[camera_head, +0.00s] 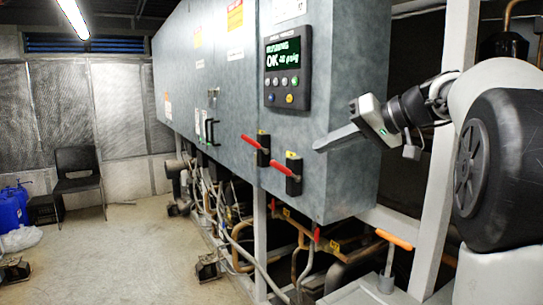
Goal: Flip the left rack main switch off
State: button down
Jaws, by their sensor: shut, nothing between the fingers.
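Two main switches with red handles sit low on the front of the grey cabinet (225,90). The left switch (263,152) is a black plate with its red handle slanting up to the left. The right switch (293,180) looks the same, with its handle also slanting up to the left. My gripper (318,147) is shut and empty. It points left, in front of the cabinet's right end in the picture, up and to the right of the right switch. It appears apart from both handles.
A control panel with a lit display (287,68) is above the switches. A black door handle (212,132) is further left. Pipes and an orange-handled valve (394,239) lie below the cabinet. Open floor (140,240) lies left, with a chair (78,175) at the back.

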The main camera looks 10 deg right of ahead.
aim_at(286, 171)
jog(key=shift+a, duration=0.1)
jog(key=x, duration=1)
jog(key=shift+f, duration=0.15)
dwell(0.3)
jog(key=shift+s+a+h+b, duration=0.15)
jog(key=shift+h+b, duration=0.15)
jog(key=shift+b, duration=0.2)
